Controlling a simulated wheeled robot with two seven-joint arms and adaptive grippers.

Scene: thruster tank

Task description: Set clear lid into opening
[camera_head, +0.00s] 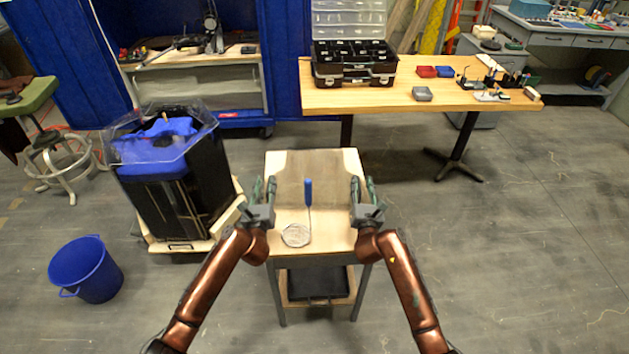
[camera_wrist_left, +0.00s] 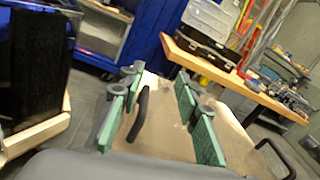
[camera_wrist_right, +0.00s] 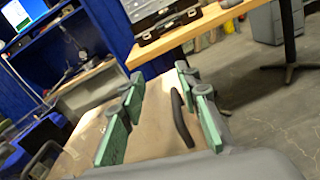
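The clear lid appears as a greyish see-through panel (camera_head: 292,170) on the small wooden cart, between my grippers. Its black handles show in the left wrist view (camera_wrist_left: 138,115) and in the right wrist view (camera_wrist_right: 182,118). My left gripper (camera_head: 265,188) is open, with its green fingers on either side of the near handle and a gap showing. My right gripper (camera_head: 363,190) is open likewise around the other handle. A tall black tank (camera_head: 178,195) with a blue interior and clear upper walls (camera_head: 190,150) stands to the left; its opening is hard to make out.
A blue-handled screwdriver (camera_head: 308,190) and a round silvery disc (camera_head: 296,235) are on the cart (camera_head: 340,238). A blue bucket (camera_head: 86,270) stands at the lower left. A wooden table (camera_head: 385,97) with an open toolbox is behind. The floor at right is clear.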

